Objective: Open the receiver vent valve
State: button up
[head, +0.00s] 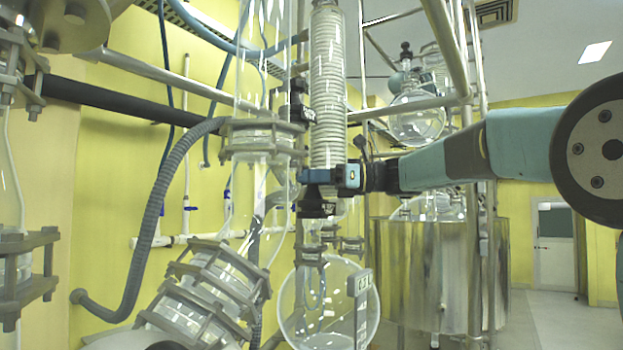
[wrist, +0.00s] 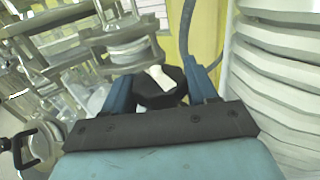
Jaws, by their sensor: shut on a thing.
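The vent valve shows in the wrist view as a dark round knob (wrist: 150,92) with a white bar-shaped mark or lever on its face. My gripper (wrist: 163,88) has one blue finger on each side of it and is shut on the knob. In the head view my gripper (head: 304,176) reaches in from the right, in front of the ribbed column's lower end. The knob is hidden there behind the fingers and cannot be told apart.
The ribbed white column (head: 328,85) stands close by my gripper. Flanged glass joints (head: 262,140) and a grey corrugated hose (head: 150,225) lie to the left. A steel vessel (head: 430,270) and upright pipes stand behind my arm. Floor shows clear at the far right.

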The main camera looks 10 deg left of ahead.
jog(key=shift+d+r, duration=0.2)
jog(key=shift+r, duration=0.15)
jog(key=o, duration=0.7)
jog(key=shift+w, duration=0.1)
jog(key=shift+o, duration=0.2)
jog(key=w+d, duration=0.1)
jog(key=d, duration=0.7)
jog(key=shift+f, duration=0.2)
jog(key=shift+s, duration=0.1)
